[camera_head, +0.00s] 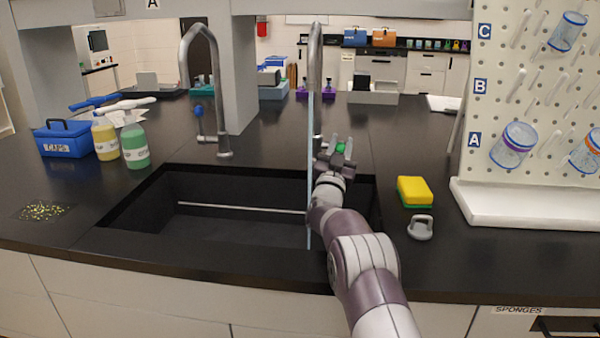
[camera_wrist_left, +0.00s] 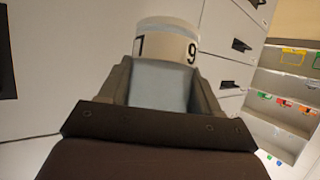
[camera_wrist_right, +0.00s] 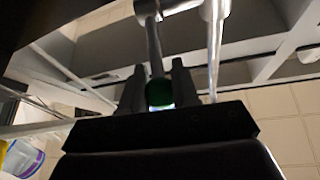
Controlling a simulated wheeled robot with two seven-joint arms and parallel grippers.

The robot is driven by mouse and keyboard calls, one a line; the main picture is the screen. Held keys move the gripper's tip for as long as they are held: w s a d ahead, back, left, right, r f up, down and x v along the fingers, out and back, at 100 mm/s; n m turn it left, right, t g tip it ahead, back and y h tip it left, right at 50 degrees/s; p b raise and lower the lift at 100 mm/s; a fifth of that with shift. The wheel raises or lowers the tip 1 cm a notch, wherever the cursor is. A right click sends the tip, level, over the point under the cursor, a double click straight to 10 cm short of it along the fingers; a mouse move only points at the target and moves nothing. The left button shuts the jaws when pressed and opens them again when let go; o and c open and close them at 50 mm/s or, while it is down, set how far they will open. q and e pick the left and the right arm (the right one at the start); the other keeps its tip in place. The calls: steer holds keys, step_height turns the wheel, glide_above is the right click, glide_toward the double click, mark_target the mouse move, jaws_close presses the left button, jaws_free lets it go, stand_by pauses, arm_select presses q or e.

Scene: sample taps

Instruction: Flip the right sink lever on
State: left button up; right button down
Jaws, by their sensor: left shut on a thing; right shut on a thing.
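The right tap (camera_head: 315,62) stands behind the sink (camera_head: 150,190). A thin pale-blue stream (camera_head: 309,200) runs down from its spout into the sink. The tap's green-tipped lever (camera_head: 340,148) is at the tap's right side. My right gripper (camera_head: 336,158) is at the lever; in the right wrist view its fingers (camera_wrist_right: 157,85) are shut around the green tip (camera_wrist_right: 158,93). The left tap (camera_head: 203,80) has a blue-tipped lever (camera_head: 198,111) and shows no stream. My left gripper (camera_wrist_left: 165,85) is shut on a white labelled container (camera_wrist_left: 166,45), seen only in the left wrist view.
A yellow sponge (camera_head: 414,191) and a grey round-based object (camera_head: 420,228) lie right of the sink. A pegboard (camera_head: 510,100) with cups stands at the right. Bottles (camera_head: 134,142) and a blue caps box (camera_head: 62,138) stand at the left. The counter's front left is mostly clear.

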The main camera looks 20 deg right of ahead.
steer(key=c, duration=1.1)
jaws_free()
steer(key=shift+w+f, duration=0.1)
steer(key=shift+f, duration=0.35)
arm_select(q)
steer(key=shift+w+f, duration=0.1)
arm_select(e)
steer(key=shift+o, duration=1.2)
steer(key=shift+w, duration=0.15)
arm_select(q)
steer(key=shift+r, duration=0.2)
arm_select(e)
steer(key=shift+r, duration=0.55)
arm_select(q)
steer(key=shift+r+p, duration=0.55)
steer(key=shift+p, duration=0.15)
arm_select(e)
step_height(320, 180, up, 3)
steer(key=shift+r, duration=0.1)
arm_select(q)
steer(key=shift+r+p, duration=0.3)
arm_select(e)
steer(key=s+d+r, duration=0.5)
steer(key=s+r, duration=0.1)
steer(key=s, duration=0.4)
steer(key=shift+s+r, duration=0.3)
steer(key=shift+r, duration=0.1)
steer(key=shift+d, duration=0.1)
